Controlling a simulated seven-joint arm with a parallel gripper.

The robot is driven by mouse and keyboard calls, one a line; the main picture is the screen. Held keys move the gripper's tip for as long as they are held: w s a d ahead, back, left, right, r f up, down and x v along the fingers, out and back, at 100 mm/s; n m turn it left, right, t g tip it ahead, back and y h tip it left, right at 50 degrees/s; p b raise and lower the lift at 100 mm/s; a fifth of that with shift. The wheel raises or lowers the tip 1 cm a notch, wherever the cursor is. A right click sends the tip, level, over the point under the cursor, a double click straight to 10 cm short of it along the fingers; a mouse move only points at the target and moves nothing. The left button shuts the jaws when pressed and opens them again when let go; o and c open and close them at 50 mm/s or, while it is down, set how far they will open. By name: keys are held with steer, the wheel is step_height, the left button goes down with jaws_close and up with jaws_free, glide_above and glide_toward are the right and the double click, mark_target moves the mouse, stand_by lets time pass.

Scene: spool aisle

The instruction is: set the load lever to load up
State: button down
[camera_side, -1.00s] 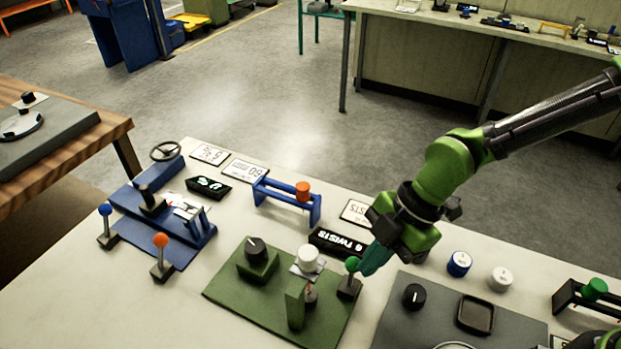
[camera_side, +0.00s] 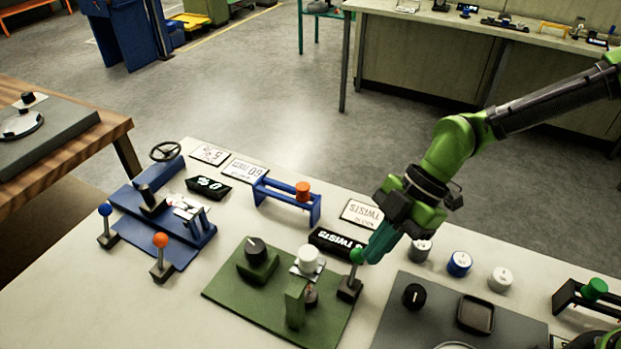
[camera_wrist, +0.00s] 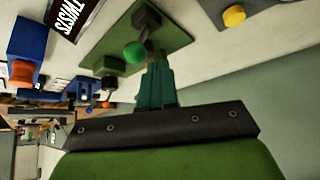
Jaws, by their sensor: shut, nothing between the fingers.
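A lever with a green ball knob (camera_side: 356,256) stands on a dark base (camera_side: 348,289) at the right edge of the green board (camera_side: 230,293). Its stem leans slightly toward the back right. My gripper (camera_side: 372,258) is shut and empty, with its teal fingers right beside the green knob. The wrist view shows the green knob (camera_wrist: 134,53) just left of my fingertips (camera_wrist: 158,66); I cannot tell whether they touch. I see no readable label naming the load lever.
The green board also carries a black knob (camera_side: 256,248), a white cap (camera_side: 308,259) and a green upright block (camera_side: 295,304). A black display (camera_side: 336,242) stands behind the lever. Blue-knob (camera_side: 105,210) and orange-knob (camera_side: 160,240) levers stand at the left. A grey panel (camera_side: 440,312) lies right.

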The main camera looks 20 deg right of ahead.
stand_by(0.3)
steer(key=s+d+r, duration=0.1)
steer(key=d+r, duration=0.6)
steer(key=r, duration=0.2)
steer(key=shift+s+r, duration=0.3)
steer(key=shift+s, duration=0.1)
steer(key=shift+d, duration=0.1)
